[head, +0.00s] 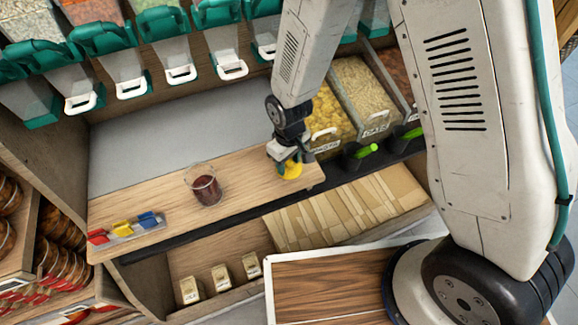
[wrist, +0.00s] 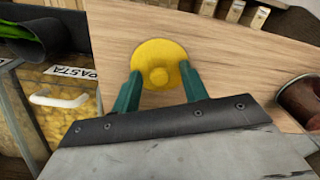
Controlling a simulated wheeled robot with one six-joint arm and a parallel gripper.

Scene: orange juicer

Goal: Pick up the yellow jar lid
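The yellow jar lid (wrist: 158,62) is a round disc with a raised knob, lying on the wooden counter. In the head view the lid (head: 291,171) is near the counter's right end, partly hidden by my gripper (head: 287,160). In the wrist view my gripper (wrist: 160,90) has its two green fingers apart, one on either side of the lid's near part, with the knob between them. I cannot tell whether the fingertips touch the lid.
A glass jar with dark contents (head: 206,187) stands left of the lid on the wooden counter (head: 160,190). Colored clips (head: 125,226) lie further left. Bins of pasta (head: 328,120) and oats (head: 362,92) stand behind and right. A green-handled scoop (head: 362,154) is right of the lid.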

